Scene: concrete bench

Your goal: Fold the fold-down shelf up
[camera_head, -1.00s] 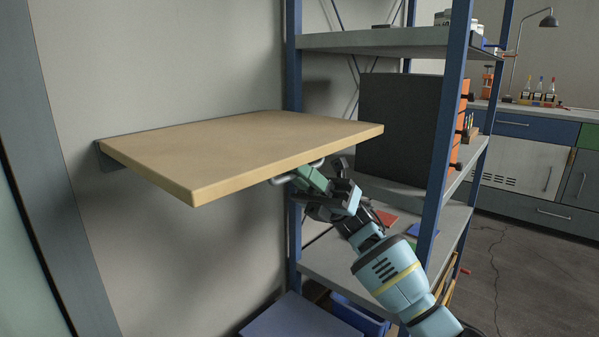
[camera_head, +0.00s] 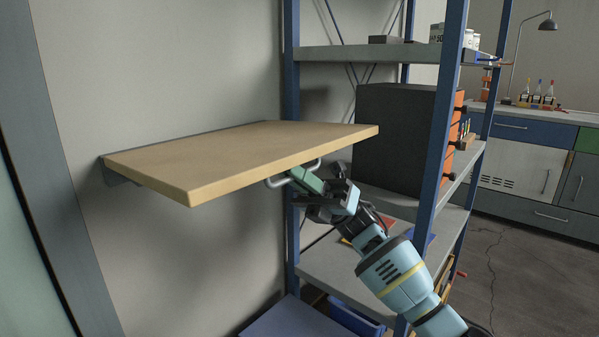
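The fold-down shelf (camera_head: 245,155) is a light wooden board hinged to the wall at its back edge. It stands out from the wall, close to level with its front edge tilted slightly up. A grey U-shaped handle (camera_head: 278,183) hangs below its front edge towards the right. My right gripper (camera_head: 303,179) reaches in from the lower right with its green fingertips at the middle of the handle and appears shut on it. The fingertips hide part of the handle. My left gripper is not in view.
A blue-posted rack (camera_head: 432,190) stands close behind and right of my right gripper, with a dark box (camera_head: 394,140) on its middle shelf. The wall (camera_head: 190,70) above the board is bare. A door frame (camera_head: 50,150) stands at the left.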

